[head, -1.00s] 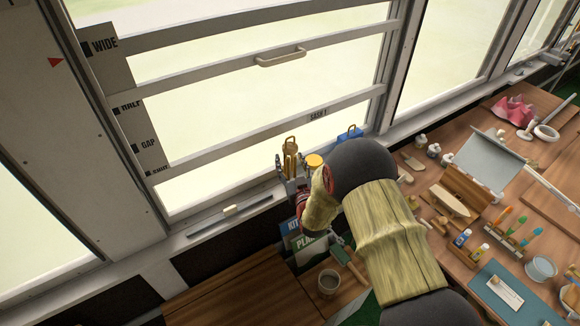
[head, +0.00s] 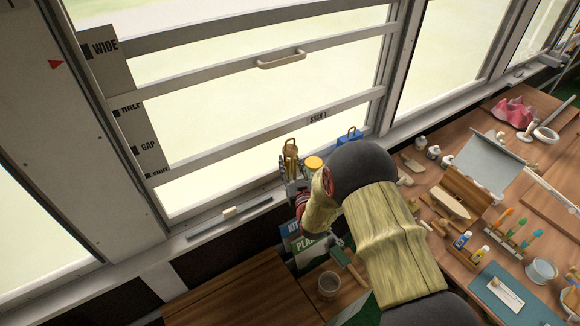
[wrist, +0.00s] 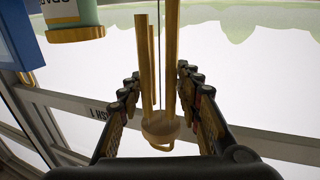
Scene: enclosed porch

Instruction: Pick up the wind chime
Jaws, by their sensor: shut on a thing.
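The wind chime (head: 291,160) has brass-coloured tubes and a loop at its top. It is upright at the window sill in the head view. In the wrist view its tubes (wrist: 171,60) run to a round wooden disc (wrist: 160,126) with a small loop, between the two dark fingers. My gripper (head: 291,180) is shut on the wind chime; in the wrist view its fingers (wrist: 163,98) lie on either side of it. My arm hides part of the gripper in the head view. Whether the chime is clear of the sill I cannot tell.
A yellow-lidded can (head: 314,163) and a blue object (head: 349,135) stand close right of the chime. The sash window (head: 250,95) is behind. A tool (head: 230,213) lies on the sill at left. The workbench (head: 450,170) at right is crowded. A cup (head: 329,286) stands below.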

